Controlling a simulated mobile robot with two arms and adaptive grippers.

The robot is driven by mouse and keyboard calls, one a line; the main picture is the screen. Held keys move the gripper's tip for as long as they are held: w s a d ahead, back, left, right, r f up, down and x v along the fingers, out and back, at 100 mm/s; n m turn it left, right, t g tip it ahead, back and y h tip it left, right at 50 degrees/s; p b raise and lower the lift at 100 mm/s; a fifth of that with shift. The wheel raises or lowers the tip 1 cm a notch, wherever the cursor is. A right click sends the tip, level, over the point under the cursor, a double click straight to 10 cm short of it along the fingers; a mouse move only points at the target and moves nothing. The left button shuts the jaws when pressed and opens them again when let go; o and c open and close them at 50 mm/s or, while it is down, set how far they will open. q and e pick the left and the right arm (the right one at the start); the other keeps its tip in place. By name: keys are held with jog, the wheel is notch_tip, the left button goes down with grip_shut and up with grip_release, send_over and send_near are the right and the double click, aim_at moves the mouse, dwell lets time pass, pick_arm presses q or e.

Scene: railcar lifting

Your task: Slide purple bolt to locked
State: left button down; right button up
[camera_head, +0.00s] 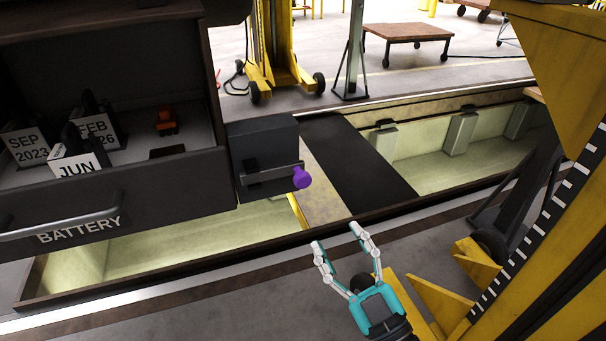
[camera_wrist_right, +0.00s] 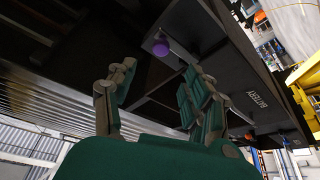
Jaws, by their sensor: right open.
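The purple bolt knob (camera_head: 302,177) sits at the right end of a dark bar on the face of a dark box (camera_head: 262,145), beside the battery drawer. The knob also shows in the right wrist view (camera_wrist_right: 161,48), beyond the fingers. My right gripper (camera_head: 338,238) is open and empty, below and to the right of the knob and apart from it. In the right wrist view the fingers (camera_wrist_right: 155,90) are spread with nothing between them. My left gripper is not in view.
The open drawer (camera_head: 150,204) marked BATTERY holds tagged items and a small orange thing (camera_head: 166,122). A lit pit (camera_head: 130,252) lies below, crossed by a dark plate (camera_head: 355,155). A yellow lifting column (camera_head: 560,230) stands close on the right of my right gripper.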

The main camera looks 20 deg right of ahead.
aim_at(304, 183)
jog(key=p+x, duration=0.3)
jog(key=x, duration=0.9)
jog(key=shift+a+r+p, duration=0.1)
jog(key=shift+p, duration=0.25)
jog(key=shift+w+a+r, duration=0.15)
jog(key=shift+w+a, duration=0.05)
jog(key=shift+w, duration=0.5)
grip_shut()
